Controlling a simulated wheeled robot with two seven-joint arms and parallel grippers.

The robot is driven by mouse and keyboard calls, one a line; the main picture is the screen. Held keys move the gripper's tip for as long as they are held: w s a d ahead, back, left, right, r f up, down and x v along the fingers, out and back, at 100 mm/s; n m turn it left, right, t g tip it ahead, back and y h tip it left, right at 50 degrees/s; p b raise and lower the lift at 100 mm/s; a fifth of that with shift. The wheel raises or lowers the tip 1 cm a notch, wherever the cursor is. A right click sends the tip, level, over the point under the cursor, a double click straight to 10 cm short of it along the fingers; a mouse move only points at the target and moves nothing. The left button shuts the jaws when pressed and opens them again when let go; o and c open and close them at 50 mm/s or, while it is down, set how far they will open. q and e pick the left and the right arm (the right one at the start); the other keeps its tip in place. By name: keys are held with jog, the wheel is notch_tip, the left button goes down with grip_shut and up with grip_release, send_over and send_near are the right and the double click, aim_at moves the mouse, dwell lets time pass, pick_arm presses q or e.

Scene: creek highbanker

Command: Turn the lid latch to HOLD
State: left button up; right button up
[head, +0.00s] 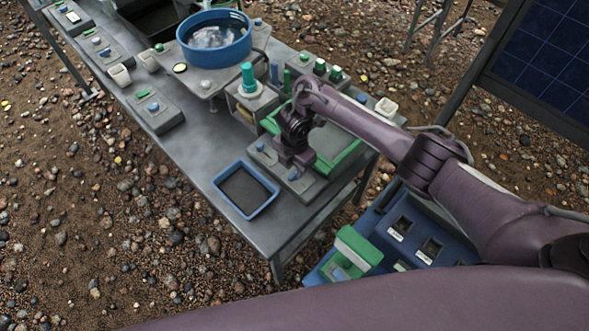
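My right gripper (296,160) points down over a grey panel (312,187) at the front right of the metal table. A small blue knob (293,175) on this panel shows just in front of the gripper, and another blue knob (260,147) is to its left. The fingers are small and dark here, so I cannot tell whether they are open, shut or touching anything. A green-edged frame (345,158) lies beside and behind the gripper, partly hidden by my arm. I cannot make out a lid latch or a HOLD mark. My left gripper is not in view.
A blue tray of dark material (270,203) sits at the table's (195,150) front edge. A blue water tub (213,57) and a green-topped post (249,80) stand farther back. A blue case (370,238) with a green block (358,250) is below right. A solar panel (545,60) stands right.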

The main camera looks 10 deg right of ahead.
aim_at(295, 173)
notch_tip(295, 173, up, 5)
jog(key=shift+p, duration=1)
jog(key=shift+r, duration=0.3)
